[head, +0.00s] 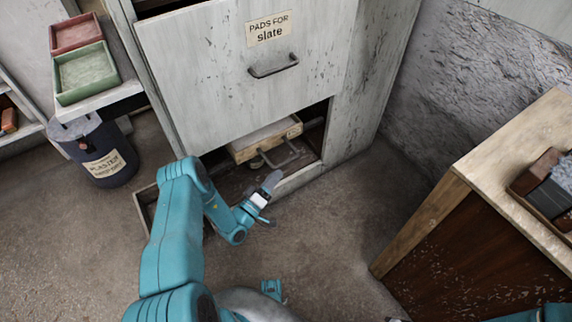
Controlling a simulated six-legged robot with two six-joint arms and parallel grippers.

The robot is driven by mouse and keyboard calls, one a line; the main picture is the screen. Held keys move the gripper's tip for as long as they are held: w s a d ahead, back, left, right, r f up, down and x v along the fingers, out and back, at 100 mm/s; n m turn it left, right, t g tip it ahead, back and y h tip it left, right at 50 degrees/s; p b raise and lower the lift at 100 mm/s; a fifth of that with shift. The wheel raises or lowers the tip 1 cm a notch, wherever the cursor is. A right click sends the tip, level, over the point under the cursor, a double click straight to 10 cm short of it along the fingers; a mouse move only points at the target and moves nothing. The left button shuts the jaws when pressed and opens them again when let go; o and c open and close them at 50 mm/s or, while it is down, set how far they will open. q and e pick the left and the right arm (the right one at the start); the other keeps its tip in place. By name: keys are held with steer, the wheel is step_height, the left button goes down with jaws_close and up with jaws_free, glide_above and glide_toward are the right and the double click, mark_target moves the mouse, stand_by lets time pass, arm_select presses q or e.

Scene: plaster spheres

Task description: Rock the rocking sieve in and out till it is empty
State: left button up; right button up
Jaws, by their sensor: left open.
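The rocking sieve (243,151), a shallow wooden-framed box with a pale top and a metal bar handle at its front, sits in the low opening of the grey cabinet. Its back is hidden under the cabinet's front panel, and I cannot make out how much is in it. My left gripper (271,181) is open and empty, just in front of and below the sieve's handle, and looks apart from it. My right gripper is not in view; only a bit of teal arm shows at the bottom right corner.
The cabinet front (215,75), labelled "PADS FOR slate", overhangs the opening. A dark bin labelled plaster (108,168) stands left, below a green tray (88,75) and a red tray (75,33). A wooden bench (480,160) stands right. The floor between is clear.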

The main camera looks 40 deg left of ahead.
mark_target(286, 161)
arm_select(q)
steer(key=b+x, duration=0.1)
steer(key=x, duration=0.6)
jaws_close()
